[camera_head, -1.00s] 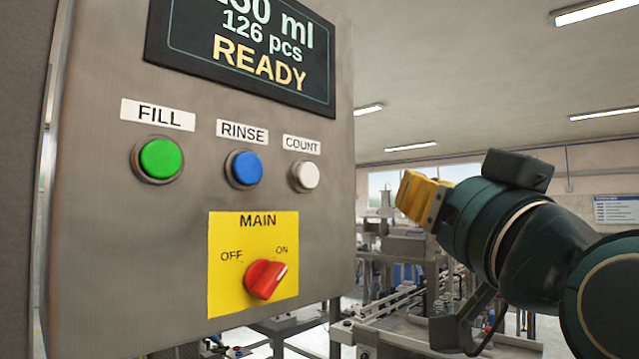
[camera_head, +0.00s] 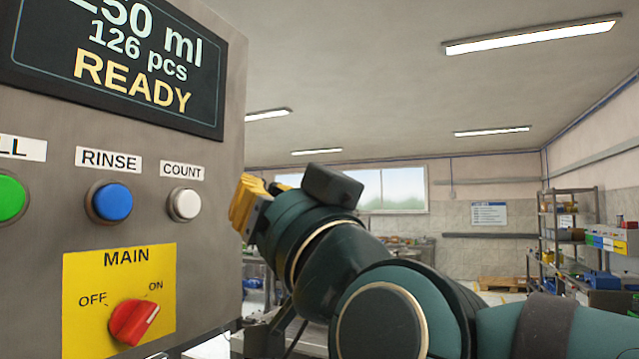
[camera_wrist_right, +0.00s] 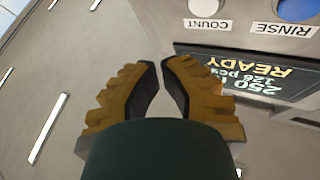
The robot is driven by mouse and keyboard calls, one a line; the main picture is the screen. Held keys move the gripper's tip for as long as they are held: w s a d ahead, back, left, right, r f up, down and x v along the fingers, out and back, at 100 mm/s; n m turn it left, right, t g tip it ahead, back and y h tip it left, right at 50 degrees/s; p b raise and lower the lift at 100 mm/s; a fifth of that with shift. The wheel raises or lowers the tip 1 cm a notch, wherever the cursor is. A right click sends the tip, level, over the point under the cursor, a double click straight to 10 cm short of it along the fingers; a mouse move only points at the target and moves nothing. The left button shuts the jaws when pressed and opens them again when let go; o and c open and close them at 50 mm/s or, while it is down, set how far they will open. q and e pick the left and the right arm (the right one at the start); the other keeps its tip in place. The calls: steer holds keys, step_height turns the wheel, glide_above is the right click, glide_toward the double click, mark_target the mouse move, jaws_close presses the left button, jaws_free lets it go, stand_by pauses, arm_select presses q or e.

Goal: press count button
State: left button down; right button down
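The COUNT button (camera_head: 184,204) is a white round button in a metal ring, under its COUNT label, at the right end of the button row. It also shows at the top edge of the right wrist view (camera_wrist_right: 204,7), where the panel appears upside down. My right gripper (camera_head: 240,205) has yellow fingers and is just right of the panel's edge, about level with the button and apart from it in the picture. In the right wrist view its fingertips (camera_wrist_right: 162,64) are together with nothing between them. My left gripper is not in view.
The steel panel (camera_head: 215,255) also carries a blue RINSE button (camera_head: 112,202), a green button (camera_head: 8,198) cut by the frame edge, a red MAIN switch (camera_head: 133,322) turned toward ON, and a display (camera_head: 130,60) reading READY. A shelf rack (camera_head: 570,235) stands far right.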

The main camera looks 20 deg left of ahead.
mark_target(186, 205)
steer(key=shift+w+a+p, duration=0.2)
steer(key=shift+a+p, duration=0.9)
steer(key=shift+a, duration=1.35)
steer(key=shift+a, duration=0.1)
steer(key=shift+a, duration=0.3)
steer(key=shift+a+p, duration=0.35)
steer(key=shift+a, duration=0.1)
stand_by(0.6)
steer(key=shift+d+f+b, duration=0.1)
steer(key=shift+d+b, duration=0.5)
steer(key=shift+d, duration=0.3)
